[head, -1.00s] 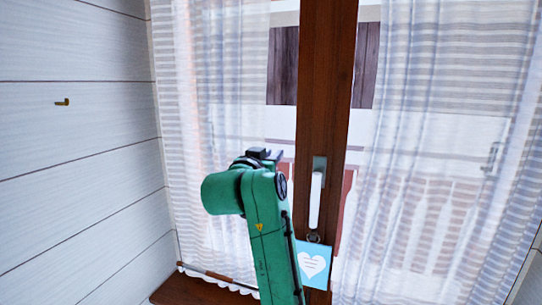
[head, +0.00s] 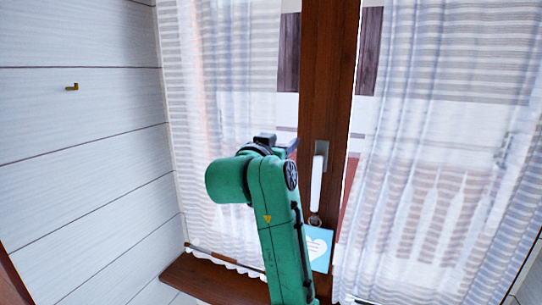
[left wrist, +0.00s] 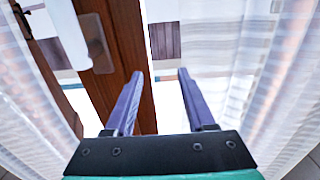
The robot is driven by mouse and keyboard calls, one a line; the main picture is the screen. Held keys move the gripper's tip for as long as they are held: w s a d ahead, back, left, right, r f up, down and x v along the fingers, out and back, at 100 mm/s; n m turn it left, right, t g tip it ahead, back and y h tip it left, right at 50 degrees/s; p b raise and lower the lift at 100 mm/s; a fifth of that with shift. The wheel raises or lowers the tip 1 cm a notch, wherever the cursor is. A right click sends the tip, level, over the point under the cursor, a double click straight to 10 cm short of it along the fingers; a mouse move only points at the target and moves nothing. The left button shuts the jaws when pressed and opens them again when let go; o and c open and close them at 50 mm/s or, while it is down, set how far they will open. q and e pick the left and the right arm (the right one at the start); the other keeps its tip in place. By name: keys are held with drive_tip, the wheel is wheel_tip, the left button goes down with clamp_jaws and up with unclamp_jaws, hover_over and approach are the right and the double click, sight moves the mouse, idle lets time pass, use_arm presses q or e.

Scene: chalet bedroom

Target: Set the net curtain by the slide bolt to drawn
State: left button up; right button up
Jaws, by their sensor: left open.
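Two sheer white striped net curtains hang at the window: a left one (head: 235,75) and a right one (head: 430,170). A bare gap shows between them at the brown middle post. A small metal fitting (head: 503,150) shows faintly through the right curtain; I cannot tell whether it is the slide bolt. My left gripper (head: 280,145) is open and empty, in front of the gap near the left curtain's inner edge. In the left wrist view its two fingers (left wrist: 160,75) are apart, between the post and a curtain (left wrist: 235,65), with nothing between them. My right gripper is out of view.
A brass hook (head: 72,87) is on the left plank wall. A brown sill (head: 205,280) lies below.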

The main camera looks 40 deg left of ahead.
use_arm(q)
drive_tip(key=b+v, duration=0.4)
drive_tip(key=v, duration=0.8)
drive_tip(key=shift+d, duration=0.35)
drive_tip(key=shift+a, duration=0.1)
drive_tip(key=shift+w, duration=0.1)
